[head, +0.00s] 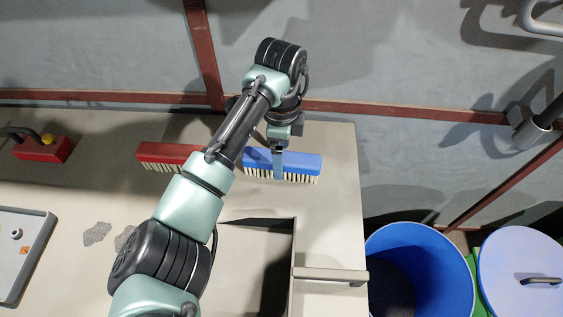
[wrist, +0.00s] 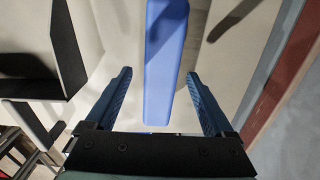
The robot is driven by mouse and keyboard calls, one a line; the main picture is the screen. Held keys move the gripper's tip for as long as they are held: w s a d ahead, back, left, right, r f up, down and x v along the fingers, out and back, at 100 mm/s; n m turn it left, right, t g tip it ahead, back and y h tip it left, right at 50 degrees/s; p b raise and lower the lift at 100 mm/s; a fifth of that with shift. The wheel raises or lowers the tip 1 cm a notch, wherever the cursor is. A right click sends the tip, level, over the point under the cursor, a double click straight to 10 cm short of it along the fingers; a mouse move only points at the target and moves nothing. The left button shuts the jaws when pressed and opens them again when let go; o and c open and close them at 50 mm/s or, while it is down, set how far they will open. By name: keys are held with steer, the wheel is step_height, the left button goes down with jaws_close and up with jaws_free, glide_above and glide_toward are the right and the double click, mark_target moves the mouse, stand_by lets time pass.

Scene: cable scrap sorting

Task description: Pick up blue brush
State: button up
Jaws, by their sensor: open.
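The blue brush (head: 300,163) lies on the grey worktop near its back right corner, bristles toward the front. In the wrist view the blue brush (wrist: 165,75) shows as a long blue block, its near end between the lines of the fingers. My gripper (head: 279,172) is over the brush in the head view, and one finger hides part of it. In the wrist view my gripper (wrist: 160,78) is open, with one finger to each side of the brush. Nothing is held. I cannot tell whether the fingers touch the brush.
A red brush (head: 165,155) lies left of the blue one, partly behind my arm. A red block-shaped tool (head: 42,150) and a white tray (head: 48,240) are further left. The worktop has an opening (head: 268,280) in front. A blue bin (head: 465,275) stands right of the worktop.

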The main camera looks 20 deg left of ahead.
steer(key=shift+f, duration=0.65)
jaws_close()
